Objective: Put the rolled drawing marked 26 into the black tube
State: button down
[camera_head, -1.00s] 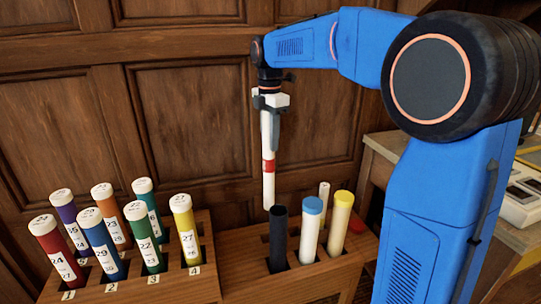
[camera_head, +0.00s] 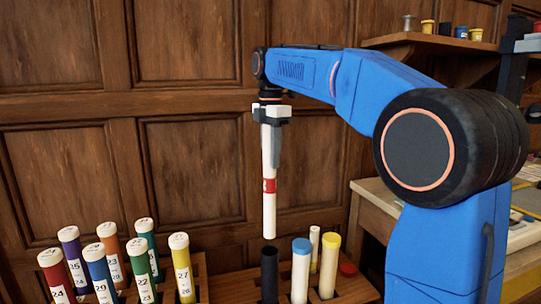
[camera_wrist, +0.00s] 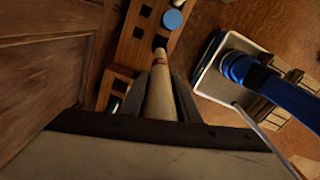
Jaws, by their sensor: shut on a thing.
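My gripper (camera_head: 271,115) is shut on a white rolled drawing (camera_head: 269,215) with a red band, hanging upright. Its number cannot be read. In the wrist view the roll (camera_wrist: 160,95) runs away from the fingers toward the rack. The black tube (camera_head: 269,272) stands upright in the wooden rack, its open mouth just below the roll's lower end. A small gap shows between them in the head view. In the wrist view the roll's far end partly covers the black tube (camera_wrist: 160,42).
A blue-capped tube (camera_head: 301,270), a yellow-capped tube (camera_head: 329,265) and a thin white roll (camera_head: 314,245) stand right of the black tube. Several numbered coloured tubes fill the left rack (camera_head: 203,285). A panelled wall (camera_head: 190,170) rises behind.

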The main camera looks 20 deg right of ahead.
aim_at(271, 216)
jog(key=shift+f, duration=9.95)
jog(key=c, duration=1.3)
grip_release()
jog(key=shift+r, duration=0.1)
notch_tip(271, 216, up, 17)
jog(key=shift+r, duration=0.1)
